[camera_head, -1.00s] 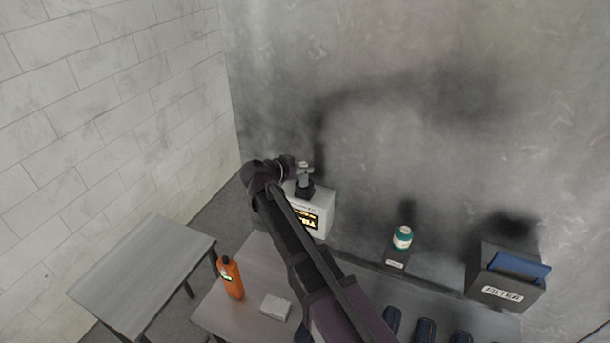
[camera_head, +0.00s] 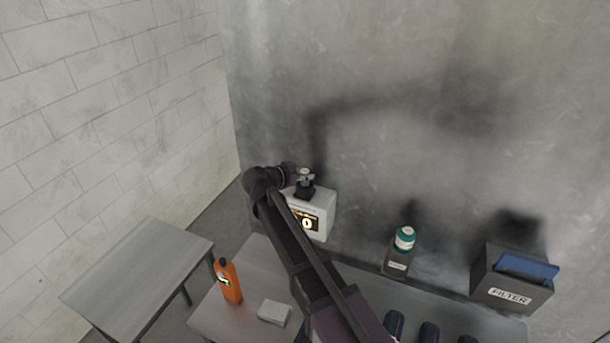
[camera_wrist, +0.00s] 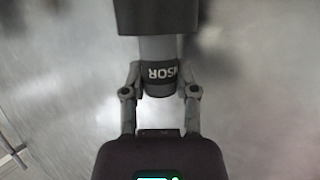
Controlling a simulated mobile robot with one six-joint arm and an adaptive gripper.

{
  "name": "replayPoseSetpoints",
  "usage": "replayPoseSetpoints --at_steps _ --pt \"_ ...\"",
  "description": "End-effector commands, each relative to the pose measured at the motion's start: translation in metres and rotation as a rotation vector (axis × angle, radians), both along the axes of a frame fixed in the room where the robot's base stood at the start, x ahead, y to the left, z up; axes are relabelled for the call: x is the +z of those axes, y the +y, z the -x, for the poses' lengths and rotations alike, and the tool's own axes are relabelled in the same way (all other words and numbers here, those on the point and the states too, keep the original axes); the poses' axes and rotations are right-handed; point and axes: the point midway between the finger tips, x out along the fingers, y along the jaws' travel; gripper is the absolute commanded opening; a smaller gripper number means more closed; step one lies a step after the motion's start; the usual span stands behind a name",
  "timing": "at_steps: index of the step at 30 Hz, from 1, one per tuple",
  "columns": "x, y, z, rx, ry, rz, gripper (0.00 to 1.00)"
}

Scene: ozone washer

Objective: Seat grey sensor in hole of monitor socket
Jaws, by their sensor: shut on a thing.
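The grey sensor (camera_wrist: 160,52) is a grey cylinder with a black lettered band, held between the fingers of my gripper (camera_wrist: 161,84). In the head view, the sensor (camera_head: 305,174) stands over the black monitor socket (camera_head: 304,191) on top of the white monitor (camera_head: 321,211). In the wrist view, the far end of the sensor meets the dark block of the socket (camera_wrist: 155,17). The hole itself is hidden, so I cannot tell how deep the sensor sits. My gripper (camera_head: 295,173) reaches in from the left, just above the monitor.
A filter box (camera_head: 511,280) is at far right. A grey side table (camera_head: 140,268) is at left.

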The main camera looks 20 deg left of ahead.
Motion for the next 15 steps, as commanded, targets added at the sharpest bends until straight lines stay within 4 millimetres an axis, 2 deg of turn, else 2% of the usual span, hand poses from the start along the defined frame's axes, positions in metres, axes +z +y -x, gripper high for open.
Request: replayPoseSetpoints --at_steps 3,4,7,15 --pt "-0.0037 0.0001 0.0001 0.0 0.0 0.0 0.0" --pt "-0.0035 0.0002 0.0001 0.0 0.0 0.0 0.41" --pt "-0.0026 0.0002 0.0001 0.0 0.0 0.0 0.71" --pt "-0.0026 0.0003 0.0002 0.0 0.0 0.0 0.73"
